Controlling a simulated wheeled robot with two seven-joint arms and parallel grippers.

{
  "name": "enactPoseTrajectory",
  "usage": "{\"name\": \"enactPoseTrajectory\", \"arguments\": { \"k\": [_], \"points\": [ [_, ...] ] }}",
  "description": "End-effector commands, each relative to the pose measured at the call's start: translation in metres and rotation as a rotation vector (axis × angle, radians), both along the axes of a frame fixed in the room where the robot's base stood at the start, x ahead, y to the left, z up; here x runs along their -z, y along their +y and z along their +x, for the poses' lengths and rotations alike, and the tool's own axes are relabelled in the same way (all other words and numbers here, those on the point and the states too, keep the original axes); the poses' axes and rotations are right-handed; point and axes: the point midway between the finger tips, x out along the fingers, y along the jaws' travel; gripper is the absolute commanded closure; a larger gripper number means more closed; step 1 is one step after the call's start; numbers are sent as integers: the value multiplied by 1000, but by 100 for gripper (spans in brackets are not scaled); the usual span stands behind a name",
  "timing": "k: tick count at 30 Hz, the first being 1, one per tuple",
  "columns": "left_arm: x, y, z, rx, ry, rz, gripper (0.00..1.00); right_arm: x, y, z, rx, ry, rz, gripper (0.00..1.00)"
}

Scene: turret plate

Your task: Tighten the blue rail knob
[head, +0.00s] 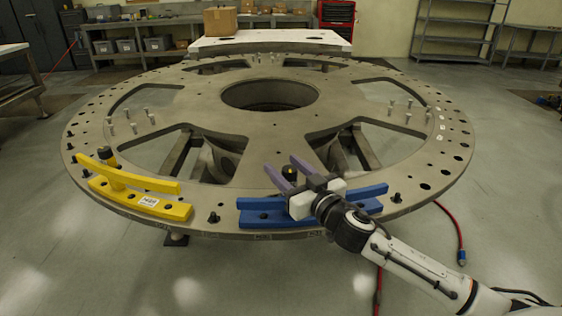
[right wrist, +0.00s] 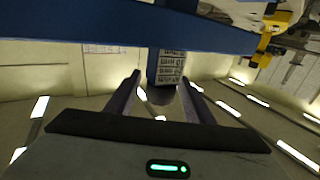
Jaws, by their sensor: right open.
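The blue rail (head: 262,214) lies along the front edge of the round turret plate (head: 330,130). A dark knob with a yellowish top (head: 289,172) shows between the purple fingers of my right gripper (head: 281,163) in the head view. The right gripper is open, above the blue rail, and its body hides the rail's middle. I cannot tell whether the fingers touch the knob. In the right wrist view a blue bar (right wrist: 90,25) crosses the top, and a dark post with a pale label (right wrist: 168,68) shows between the open fingers (right wrist: 160,78). My left gripper is out of view.
A yellow rail (head: 130,190) with a dark knob (head: 108,156) sits left of the blue rail. Black pegs (head: 214,217) and upright bolts (head: 408,112) stand on the plate. A red hose (head: 455,225) lies on the floor to the right.

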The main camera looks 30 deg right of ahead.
Motion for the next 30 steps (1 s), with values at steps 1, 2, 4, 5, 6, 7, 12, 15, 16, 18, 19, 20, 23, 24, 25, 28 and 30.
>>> {"name": "enactPoseTrajectory", "arguments": {
  "k": [1, 2, 4, 5, 6, 7, 12, 15, 16, 18, 19, 20, 23, 24, 25, 28, 30],
  "points": [
    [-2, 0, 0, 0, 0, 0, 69, -2, 0, 7, 1, -2, 0, 52],
    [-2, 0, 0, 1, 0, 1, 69, -1, 0, 10, 0, -1, 0, 52],
    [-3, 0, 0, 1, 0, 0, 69, -1, -1, 15, 0, -1, 0, 52],
    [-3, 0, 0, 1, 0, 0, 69, 0, -1, 17, 0, 0, 0, 52],
    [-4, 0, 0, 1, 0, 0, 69, 0, -1, 18, 0, 0, 0, 52],
    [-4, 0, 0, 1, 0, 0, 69, 0, 0, 20, -1, 0, 0, 52],
    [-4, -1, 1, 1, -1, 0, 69, 1, 0, 21, -1, 1, 0, 52],
    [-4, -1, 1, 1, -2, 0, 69, 1, 0, 21, -1, 1, 1, 52],
    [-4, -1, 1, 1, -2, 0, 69, 1, 0, 21, -1, 1, 1, 52],
    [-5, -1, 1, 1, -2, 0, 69, 1, 0, 21, -1, 1, 1, 64],
    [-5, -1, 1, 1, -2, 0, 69, 1, 0, 21, -1, 1, 1, 69],
    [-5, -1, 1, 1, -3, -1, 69, 1, 0, 21, -1, 1, 1, 74],
    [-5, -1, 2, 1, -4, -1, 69, 1, 0, 21, 0, 1, 1, 91],
    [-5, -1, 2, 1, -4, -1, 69, 1, 0, 21, 0, 1, 1, 93],
    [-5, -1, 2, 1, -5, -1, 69, 1, 0, 21, 0, 1, 1, 93],
    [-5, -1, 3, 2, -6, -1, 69, 1, 0, 21, 5, 1, 1, 93],
    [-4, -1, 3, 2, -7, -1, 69, 1, -1, 21, 15, 1, 3, 93]
  ]
}}
